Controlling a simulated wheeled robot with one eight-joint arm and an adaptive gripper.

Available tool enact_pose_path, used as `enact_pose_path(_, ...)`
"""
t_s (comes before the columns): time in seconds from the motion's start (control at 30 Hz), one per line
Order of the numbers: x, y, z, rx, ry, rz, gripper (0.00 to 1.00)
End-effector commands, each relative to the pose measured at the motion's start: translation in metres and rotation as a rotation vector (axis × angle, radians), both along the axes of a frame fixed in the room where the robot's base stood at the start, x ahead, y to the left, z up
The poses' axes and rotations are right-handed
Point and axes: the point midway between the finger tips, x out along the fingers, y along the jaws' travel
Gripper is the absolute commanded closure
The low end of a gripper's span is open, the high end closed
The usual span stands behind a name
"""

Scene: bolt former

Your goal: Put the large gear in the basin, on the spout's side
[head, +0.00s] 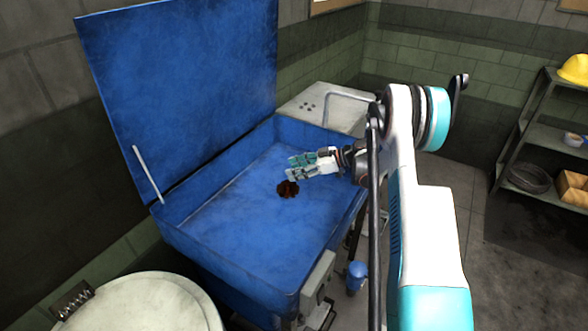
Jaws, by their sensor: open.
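The large gear (287,189) is a dark reddish-brown toothed disc. It lies on the floor of the blue basin (225,215), a little right of the middle. My gripper (291,167) reaches into the basin from the right, with teal fingertips pointing left. It is open and shows just above the gear in the picture; nothing is seen between its fingers. I cannot tell how high it is above the gear. I cannot make out a spout; my arm covers part of the basin's right side.
The basin's blue lid (190,80) stands raised at the back, with a pale rod (148,174) at its left. A white sink (322,106) stands behind the basin. A pale round drum (140,305) is at front left. Shelves (545,135) stand at far right.

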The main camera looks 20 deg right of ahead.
Motion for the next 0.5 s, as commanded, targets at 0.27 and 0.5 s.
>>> enact_pose_path(0.27, -0.026, -0.041, 0.021, 0.000, 0.000, -0.003, 0.53)
enact_pose_path(0.5, -0.034, -0.051, 0.024, 0.000, 0.000, -0.001, 0.53)
